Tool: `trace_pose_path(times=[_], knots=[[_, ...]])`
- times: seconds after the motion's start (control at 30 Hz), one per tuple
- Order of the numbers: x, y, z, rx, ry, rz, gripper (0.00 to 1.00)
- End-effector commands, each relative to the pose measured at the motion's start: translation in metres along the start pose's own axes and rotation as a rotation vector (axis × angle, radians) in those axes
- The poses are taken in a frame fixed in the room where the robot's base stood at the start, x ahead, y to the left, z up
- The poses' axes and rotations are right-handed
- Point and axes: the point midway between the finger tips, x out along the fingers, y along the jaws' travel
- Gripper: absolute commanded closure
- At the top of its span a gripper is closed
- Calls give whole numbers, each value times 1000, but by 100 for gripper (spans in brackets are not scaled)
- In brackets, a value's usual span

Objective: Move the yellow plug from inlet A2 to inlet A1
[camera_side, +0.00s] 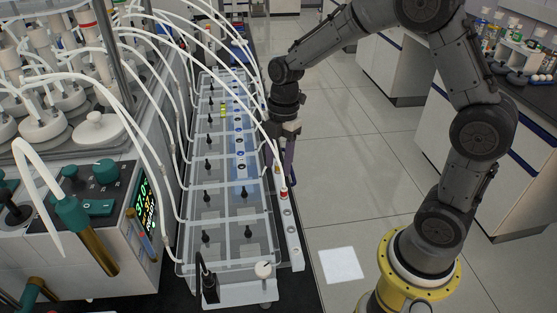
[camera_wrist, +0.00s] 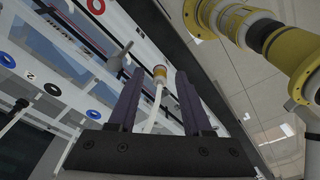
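The yellow plug (camera_wrist: 160,72) shows in the wrist view as a small yellow-banded end with a white tube running back from it toward my palm. My gripper (camera_wrist: 159,76) has its two purple fingers either side of the plug, with gaps visible on both sides. In the side view, my gripper (camera_side: 280,170) points down over the right edge of the long clear tank, at the inlet strip (camera_side: 293,245). The fingers and tubes partly hide the plug there. I cannot read the labels A1 and A2.
A red-banded plug (camera_side: 284,193) stands on the strip just in front of my gripper. White tubes arch over the clear tank (camera_side: 225,262) from the reactors at left. Blue-ringed holes (camera_wrist: 52,89) show left in the wrist view. Open floor lies right of the strip.

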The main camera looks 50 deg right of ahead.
Motion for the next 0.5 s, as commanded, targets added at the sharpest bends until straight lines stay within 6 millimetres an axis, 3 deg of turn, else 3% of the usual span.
trace_pose_path(times=[0.33,0.5], knots=[[-2,0,0,0,0,2,46],[-20,1,0,0,0,5,46]])
